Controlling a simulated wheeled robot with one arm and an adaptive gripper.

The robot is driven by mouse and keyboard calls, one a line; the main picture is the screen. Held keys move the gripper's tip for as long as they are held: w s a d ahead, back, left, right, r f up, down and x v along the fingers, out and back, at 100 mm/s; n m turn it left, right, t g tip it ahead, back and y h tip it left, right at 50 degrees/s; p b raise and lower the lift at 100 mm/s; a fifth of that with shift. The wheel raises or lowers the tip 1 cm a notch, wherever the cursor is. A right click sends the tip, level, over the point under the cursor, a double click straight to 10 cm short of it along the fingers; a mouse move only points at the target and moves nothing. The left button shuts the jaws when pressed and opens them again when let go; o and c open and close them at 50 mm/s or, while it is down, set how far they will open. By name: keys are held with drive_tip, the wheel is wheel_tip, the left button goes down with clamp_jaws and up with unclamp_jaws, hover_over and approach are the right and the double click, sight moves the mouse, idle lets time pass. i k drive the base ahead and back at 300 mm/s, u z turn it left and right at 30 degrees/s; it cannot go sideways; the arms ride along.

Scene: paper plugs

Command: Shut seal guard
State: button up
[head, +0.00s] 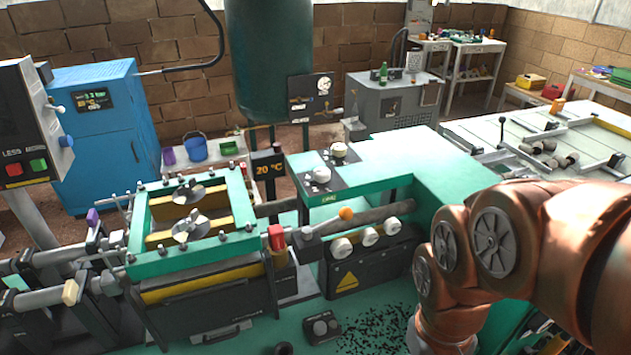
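A machine with a green rectangular frame (165,264) stands at centre left. The frame is open at the top and shows yellow-edged dark bars and two shiny metal discs, the nearer one (190,230) in front of the other (188,193). No part is clearly marked as the seal guard, so I cannot tell which it is or whether it is open. A lever with an orange knob (346,213) and a red block (276,237) are at the frame's right. My copper-coloured arm fills the lower right. My gripper is not in view.
A green cabinet (390,160) with white knobs on top joins the machine at the right. Dark crumbs (375,330) and a small grey control box (321,327) lie on the green surface in front. A blue cabinet (105,140) and control panel (30,120) stand left.

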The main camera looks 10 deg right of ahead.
sight(196, 312)
drive_tip(key=u, duration=1.25)
